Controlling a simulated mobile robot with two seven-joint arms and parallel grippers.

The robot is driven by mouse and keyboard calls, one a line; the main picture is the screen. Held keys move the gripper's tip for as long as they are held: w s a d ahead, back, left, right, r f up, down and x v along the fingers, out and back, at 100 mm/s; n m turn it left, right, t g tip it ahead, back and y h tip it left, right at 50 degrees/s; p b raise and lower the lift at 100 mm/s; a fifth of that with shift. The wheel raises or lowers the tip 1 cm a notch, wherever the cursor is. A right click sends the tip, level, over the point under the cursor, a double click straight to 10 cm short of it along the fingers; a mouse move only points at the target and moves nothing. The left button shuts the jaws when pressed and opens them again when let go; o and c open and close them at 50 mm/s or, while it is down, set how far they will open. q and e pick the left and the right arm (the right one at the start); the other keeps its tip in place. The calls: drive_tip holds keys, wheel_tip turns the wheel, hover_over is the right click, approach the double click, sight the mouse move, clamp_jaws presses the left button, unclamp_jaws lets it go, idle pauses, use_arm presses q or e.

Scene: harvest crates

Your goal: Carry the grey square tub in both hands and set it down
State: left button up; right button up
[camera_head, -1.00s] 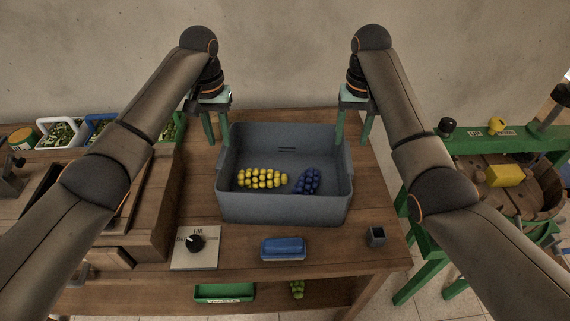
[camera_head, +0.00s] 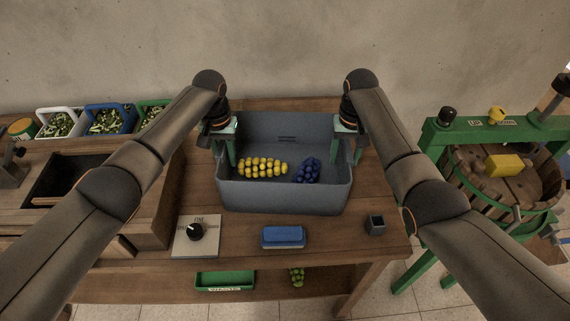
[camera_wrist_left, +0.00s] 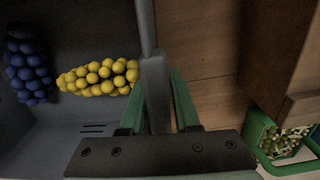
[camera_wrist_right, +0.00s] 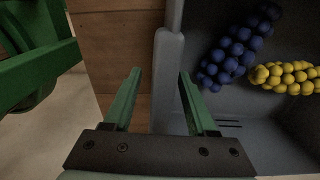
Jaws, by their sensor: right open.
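The grey square tub (camera_head: 284,199) stands upright on the wooden table, with a yellow grape bunch (camera_head: 262,168) and a dark blue grape bunch (camera_head: 307,170) in it. My left gripper (camera_head: 225,150) is at the tub's left wall. My right gripper (camera_head: 345,148) is at the right wall. In the right wrist view its fingers (camera_wrist_right: 158,95) are wide apart, open, with the tub's right rim (camera_wrist_right: 170,75) between them and gaps showing.
A dial plate (camera_head: 196,236), a blue block-like object (camera_head: 283,237) and a small dark cup (camera_head: 376,225) stand in front of the tub. A wooden box (camera_head: 160,215) is at left. A green-framed press (camera_head: 435,150) stands at right.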

use_arm(q)
drive_tip(key=shift+f, duration=0.8)
use_arm(e)
drive_tip(key=shift+f, duration=0.8)
use_arm(q)
drive_tip(key=c, duration=0.4)
use_arm(e)
drive_tip(key=c, duration=0.5)
use_arm(q)
clamp_jaws()
use_arm(e)
clamp_jaws()
